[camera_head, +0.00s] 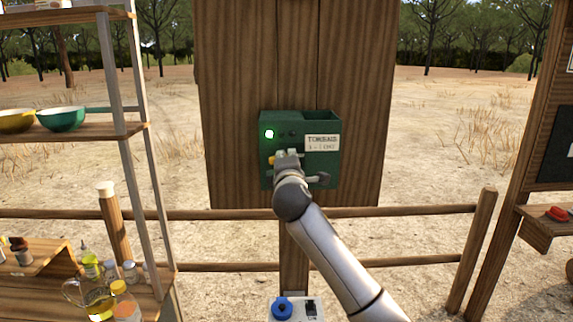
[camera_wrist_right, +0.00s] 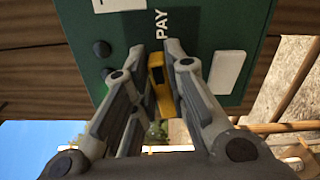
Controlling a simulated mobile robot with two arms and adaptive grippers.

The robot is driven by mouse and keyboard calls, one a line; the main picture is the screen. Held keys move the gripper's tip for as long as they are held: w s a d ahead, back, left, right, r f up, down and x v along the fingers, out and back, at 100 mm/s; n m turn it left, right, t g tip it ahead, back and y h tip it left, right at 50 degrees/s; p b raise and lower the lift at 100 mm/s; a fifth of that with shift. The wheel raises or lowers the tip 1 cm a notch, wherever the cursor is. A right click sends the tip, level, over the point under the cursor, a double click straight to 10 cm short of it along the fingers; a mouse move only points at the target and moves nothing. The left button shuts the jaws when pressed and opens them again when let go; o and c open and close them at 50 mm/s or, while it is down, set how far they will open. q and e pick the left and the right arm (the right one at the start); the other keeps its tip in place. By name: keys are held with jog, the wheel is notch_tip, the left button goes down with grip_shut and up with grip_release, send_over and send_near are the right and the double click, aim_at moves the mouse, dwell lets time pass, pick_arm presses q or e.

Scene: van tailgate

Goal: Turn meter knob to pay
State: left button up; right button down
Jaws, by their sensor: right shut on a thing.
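The green meter box (camera_head: 322,168) is mounted on a wooden board, with a lit light at its upper left and a white label at its right. Its yellow knob (camera_head: 271,160) shows just left of my right gripper (camera_head: 287,157). In the right wrist view the yellow knob (camera_wrist_right: 159,83) sits between the two fingers of my right gripper (camera_wrist_right: 156,72), beside the word PAY. The gripper is shut on the knob. My right arm hides part of the box's lower front. My left gripper is not in view.
A shelf with a green bowl (camera_head: 62,118) and a yellow bowl stands at the left, with bottles below. A box with a blue knob (camera_head: 282,309) is at the bottom. A wooden fence (camera_head: 420,212) runs behind the post. A red object (camera_head: 557,213) lies on the right ledge.

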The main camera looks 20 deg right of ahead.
jog(key=shift+f+m+b, duration=0.2)
jog(key=shift+m+b, duration=0.1)
jog(key=shift+m, duration=0.5)
jog(key=c, duration=1.4)
grip_release()
jog(key=shift+c, duration=0.2)
jog(key=shift+s, duration=0.1)
jog(key=v, duration=1.2)
